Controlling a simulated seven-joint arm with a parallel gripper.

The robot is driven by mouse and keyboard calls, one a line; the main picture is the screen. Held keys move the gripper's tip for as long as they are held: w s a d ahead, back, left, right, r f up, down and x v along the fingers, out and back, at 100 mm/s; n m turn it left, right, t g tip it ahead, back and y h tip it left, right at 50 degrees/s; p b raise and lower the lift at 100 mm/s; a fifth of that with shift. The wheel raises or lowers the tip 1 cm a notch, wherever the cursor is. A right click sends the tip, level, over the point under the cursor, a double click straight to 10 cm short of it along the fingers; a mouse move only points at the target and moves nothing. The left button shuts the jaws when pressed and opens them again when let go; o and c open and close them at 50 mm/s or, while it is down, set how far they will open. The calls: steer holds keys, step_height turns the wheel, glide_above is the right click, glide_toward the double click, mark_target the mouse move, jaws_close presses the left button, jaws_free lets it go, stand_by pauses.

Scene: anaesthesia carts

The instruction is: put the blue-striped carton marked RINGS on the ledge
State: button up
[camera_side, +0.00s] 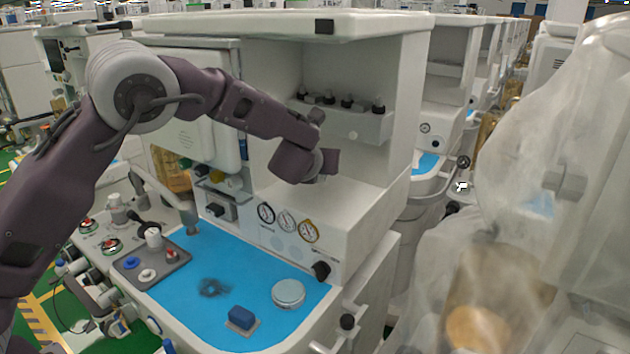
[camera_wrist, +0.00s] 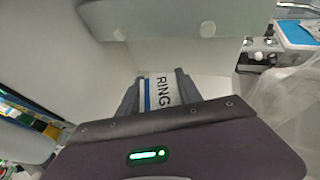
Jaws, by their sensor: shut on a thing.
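The carton marked RINGS (camera_wrist: 160,92), white with a blue stripe, is between the two fingers of my gripper (camera_wrist: 158,88) in the wrist view. The gripper is shut on it, and its body hides the carton's near part. In the side view my gripper (camera_side: 326,163) is inside the cart's open recess, in front of the back wall. I cannot make out the carton there. The ledge (camera_side: 350,212) is the pale flat surface at the recess's bottom, above the gauges. The gripper appears above it; whether the carton touches it I cannot tell.
A rack with several dark-topped knobs (camera_side: 345,110) juts from the recess's back wall, above right of the gripper. Below are gauges (camera_side: 287,221) and a blue worktop (camera_side: 200,262) with a round silver tin (camera_side: 288,293), a blue block (camera_side: 242,317) and a grey tray (camera_side: 135,275).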

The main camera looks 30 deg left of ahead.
mark_target(315, 192)
steer(key=shift+w+a+f, duration=0.8)
steer(key=shift+a+f, duration=0.15)
steer(key=shift+f, duration=0.15)
step_height(315, 192, down, 4)
steer(key=shift+w+a+f, duration=0.15)
steer(key=shift+f, duration=0.25)
steer(key=shift+f, duration=0.1)
steer(key=o, duration=1.4)
steer(key=shift+c, duration=0.2)
